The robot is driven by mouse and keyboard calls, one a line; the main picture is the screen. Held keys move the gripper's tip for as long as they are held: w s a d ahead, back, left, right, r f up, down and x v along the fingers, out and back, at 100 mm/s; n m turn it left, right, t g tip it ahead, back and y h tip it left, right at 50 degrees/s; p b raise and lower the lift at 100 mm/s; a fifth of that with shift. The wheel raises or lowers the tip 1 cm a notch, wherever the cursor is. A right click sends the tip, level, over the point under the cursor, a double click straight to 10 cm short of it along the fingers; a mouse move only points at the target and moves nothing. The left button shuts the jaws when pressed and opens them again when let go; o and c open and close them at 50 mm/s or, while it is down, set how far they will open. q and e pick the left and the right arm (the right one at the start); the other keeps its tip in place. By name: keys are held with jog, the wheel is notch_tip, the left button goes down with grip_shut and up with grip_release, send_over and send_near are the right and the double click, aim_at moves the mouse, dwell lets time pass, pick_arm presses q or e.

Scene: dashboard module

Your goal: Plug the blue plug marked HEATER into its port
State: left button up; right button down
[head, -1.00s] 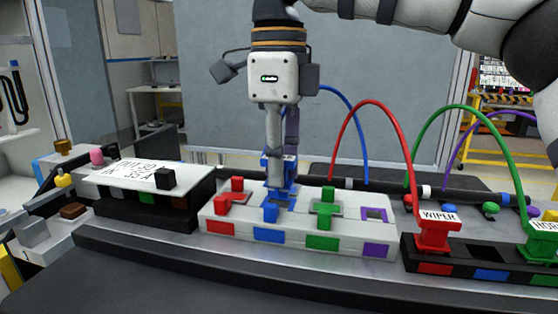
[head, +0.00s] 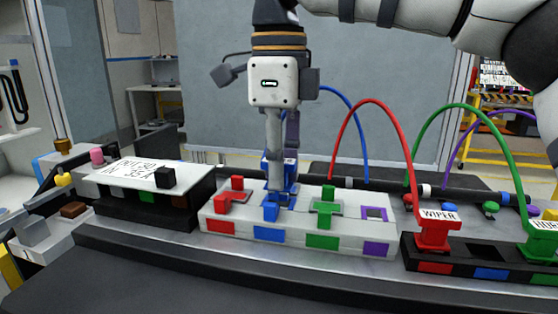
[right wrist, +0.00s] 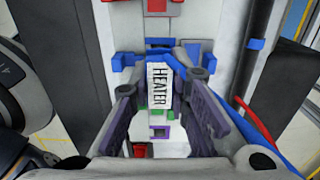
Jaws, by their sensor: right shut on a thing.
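The blue plug (head: 290,184) is held upright between the fingers of my right gripper (head: 280,174). Its white HEATER label (right wrist: 159,85) faces up in the right wrist view. The plug is at the blue port (head: 270,213) of the white port block (head: 300,221). Its lower end meets or overlaps the port in the picture. How deep it sits is hidden by the finger and plug. A blue cable (head: 357,125) arcs up and right behind the gripper. My left gripper is not in view.
Red (head: 222,205) and green (head: 326,207) shapes and a purple square port (head: 374,213) flank the blue port. A dark rack (head: 460,259) at right holds the red WIPER plug (head: 436,230) and a green plug (head: 541,238). A white-topped box (head: 140,175) stands left.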

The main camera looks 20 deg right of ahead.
jog(key=shift+f, duration=1.15)
jog(key=c, duration=1.4)
grip_release()
jog(key=shift+f, duration=0.1)
jog(key=shift+c, duration=0.2)
notch_tip(320, 180, up, 12)
jog(key=shift+r, duration=0.1)
jog(key=shift+s, duration=0.1)
